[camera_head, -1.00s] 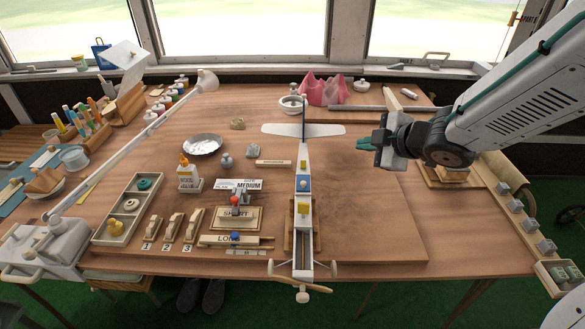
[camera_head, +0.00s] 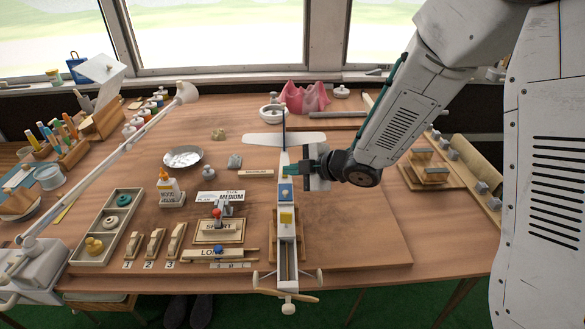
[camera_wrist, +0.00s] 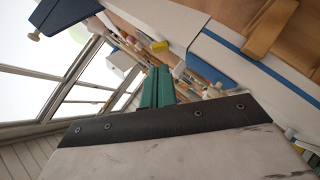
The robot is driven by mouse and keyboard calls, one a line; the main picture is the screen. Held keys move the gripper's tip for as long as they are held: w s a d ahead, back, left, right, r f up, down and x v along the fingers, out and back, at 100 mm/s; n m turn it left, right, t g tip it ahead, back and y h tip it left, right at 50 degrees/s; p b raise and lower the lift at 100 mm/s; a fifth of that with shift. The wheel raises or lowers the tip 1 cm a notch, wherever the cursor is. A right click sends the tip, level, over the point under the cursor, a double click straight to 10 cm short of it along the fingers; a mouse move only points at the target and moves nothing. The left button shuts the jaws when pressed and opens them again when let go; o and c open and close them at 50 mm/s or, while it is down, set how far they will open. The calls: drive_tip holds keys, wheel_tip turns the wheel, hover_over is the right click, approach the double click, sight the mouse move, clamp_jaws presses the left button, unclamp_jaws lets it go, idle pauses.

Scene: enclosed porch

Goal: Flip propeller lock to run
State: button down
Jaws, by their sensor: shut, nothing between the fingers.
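A white model airplane (camera_head: 287,245) lies on the table, tail away from me and nose toward me. A wooden propeller (camera_head: 289,296) is at its nose. Along the fuselage sit a blue block (camera_head: 286,194) and a yellow block (camera_head: 287,217). I cannot tell which part is the propeller lock or how it is set. My gripper (camera_head: 291,170) is shut and empty, its teal fingers at the rear fuselage behind the blue block; contact is unclear. The fingers (camera_wrist: 156,87) also show in the wrist view, near a yellow piece (camera_wrist: 160,46).
Left of the plane are SHORT (camera_head: 221,231) and LONG (camera_head: 214,254) wooden pieces, numbered blocks (camera_head: 153,242), a glue bottle (camera_head: 169,187) and a divided tray (camera_head: 108,226). A lamp arm (camera_head: 105,165) crosses the left side. The wooden board right of the plane (camera_head: 355,235) is clear.

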drive_tip(key=shift+w+f, duration=0.6)
drive_tip(key=shift+w+f, duration=0.2)
drive_tip(key=shift+w, duration=0.35)
drive_tip(key=shift+s, duration=0.1)
